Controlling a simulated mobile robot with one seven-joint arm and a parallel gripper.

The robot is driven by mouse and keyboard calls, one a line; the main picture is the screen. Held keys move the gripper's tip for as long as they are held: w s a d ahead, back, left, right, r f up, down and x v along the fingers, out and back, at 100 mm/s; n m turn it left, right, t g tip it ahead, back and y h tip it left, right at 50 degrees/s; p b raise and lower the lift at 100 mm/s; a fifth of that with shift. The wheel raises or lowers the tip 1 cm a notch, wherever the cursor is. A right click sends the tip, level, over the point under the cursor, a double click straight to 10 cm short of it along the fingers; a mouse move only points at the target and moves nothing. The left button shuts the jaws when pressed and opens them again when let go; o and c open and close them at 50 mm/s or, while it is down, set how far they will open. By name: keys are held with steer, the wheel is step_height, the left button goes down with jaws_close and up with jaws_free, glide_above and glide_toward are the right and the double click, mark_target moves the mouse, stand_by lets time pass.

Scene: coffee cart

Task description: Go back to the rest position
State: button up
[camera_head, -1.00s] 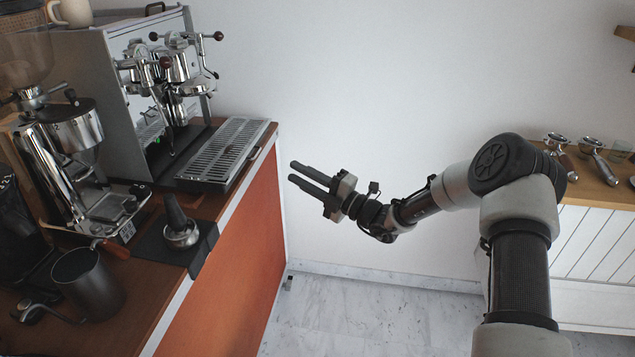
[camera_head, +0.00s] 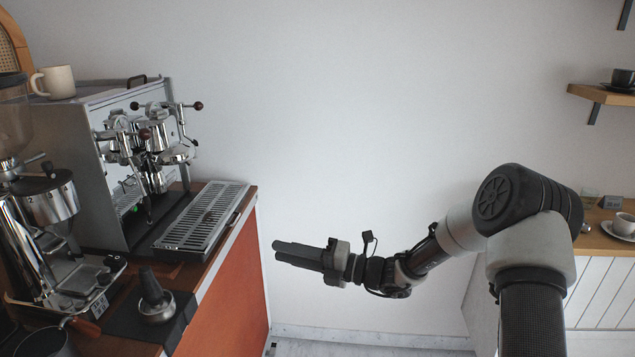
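My gripper (camera_head: 280,254) is at the end of my arm, in the middle of the head view, in front of the bare white wall. Its two dark fingers point left toward the coffee counter. They lie almost one over the other from this angle, so the gap between them is hard to judge. I see nothing held in them. The gripper is apart from the counter (camera_head: 228,290) and right of the drip tray (camera_head: 205,222).
An espresso machine (camera_head: 95,165) with a cream mug (camera_head: 54,82) on top stands at the left. A grinder (camera_head: 50,215), a tamper (camera_head: 154,297) and a dark pitcher (camera_head: 45,344) are nearer. A shelf (camera_head: 600,96) and a wooden counter (camera_head: 596,243) are at the right.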

steer(key=s+d+r+n+g+h, duration=0.2)
steer(key=s+r+n+g+h, duration=0.15)
steer(key=s+n, duration=0.55)
steer(key=s+d+r+n+g+h, duration=0.25)
steer(key=s+n+h, duration=0.25)
steer(key=s+n, duration=0.4)
steer(key=s+d+r+n+t+h, duration=0.35)
steer(key=s+d+n, duration=0.25)
steer(key=d+n, duration=0.3)
steer(key=s+d+r+n+t+h, duration=0.35)
steer(key=s+d+n+h, duration=0.2)
steer(key=d+n, duration=0.3)
step_height(320, 180, up, 17)
steer(key=d+p, duration=0.1)
steer(key=p, duration=1.5)
steer(key=shift+s, duration=0.45)
steer(key=shift+d, duration=0.1)
